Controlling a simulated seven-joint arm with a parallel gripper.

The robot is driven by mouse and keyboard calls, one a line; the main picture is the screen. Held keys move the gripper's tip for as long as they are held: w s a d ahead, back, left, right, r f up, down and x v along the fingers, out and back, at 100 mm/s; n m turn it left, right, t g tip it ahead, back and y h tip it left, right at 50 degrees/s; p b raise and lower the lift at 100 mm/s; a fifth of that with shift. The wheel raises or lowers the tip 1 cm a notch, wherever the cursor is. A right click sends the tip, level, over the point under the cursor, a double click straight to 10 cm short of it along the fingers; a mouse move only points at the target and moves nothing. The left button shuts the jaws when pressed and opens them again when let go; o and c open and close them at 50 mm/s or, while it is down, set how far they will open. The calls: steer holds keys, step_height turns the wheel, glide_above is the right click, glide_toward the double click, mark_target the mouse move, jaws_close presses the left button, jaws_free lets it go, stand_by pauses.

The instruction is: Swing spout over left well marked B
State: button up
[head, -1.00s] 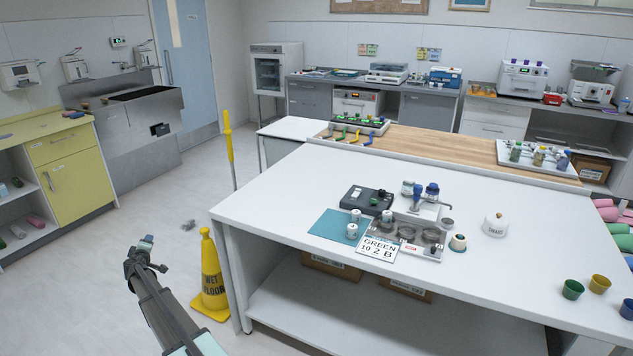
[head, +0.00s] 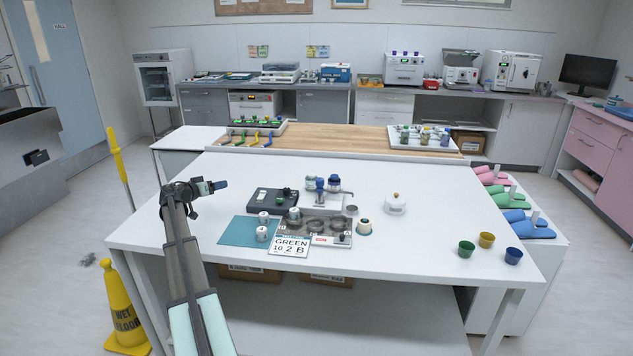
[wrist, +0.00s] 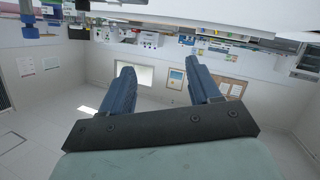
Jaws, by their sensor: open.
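In the head view a small grey station (head: 335,238) with dark round wells stands on the white table, its marks too small to read. A thin pale spout (head: 338,194) shows at its back, near blue-capped bottles (head: 320,185); which well it points at I cannot tell. A card reading "GREEN 10 2 B" (head: 289,247) lies at the station's front left. My gripper (head: 218,185) is left of the station, above the table's left part, apart from everything. In the wrist view its two blue fingers (wrist: 155,90) are spread with nothing between them.
A white lidded pot (head: 395,204) is right of the station. Coloured cups (head: 487,240) stand at the table's right. A yellow wet-floor cone (head: 120,310) is at the left.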

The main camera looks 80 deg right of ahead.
steer(key=s+d+r+m+g+y, duration=0.1)
steer(key=s+r+m+g, duration=0.15)
steer(key=s, duration=0.65)
steer(key=s+d+r+m+g+y, duration=0.15)
steer(key=s+m, duration=0.25)
steer(key=s, duration=0.4)
steer(key=m+g+y, duration=0.2)
steer(key=m+y, duration=0.1)
steer(key=m, duration=0.1)
glide_toward(319, 180)
steer(key=shift+n, duration=0.25)
steer(key=x, duration=1)
steer(key=shift+s+d+f, duration=0.1)
steer(key=shift+s+d, duration=0.05)
steer(key=shift+d, duration=0.2)
steer(key=shift+c, duration=0.2)
jaws_close()
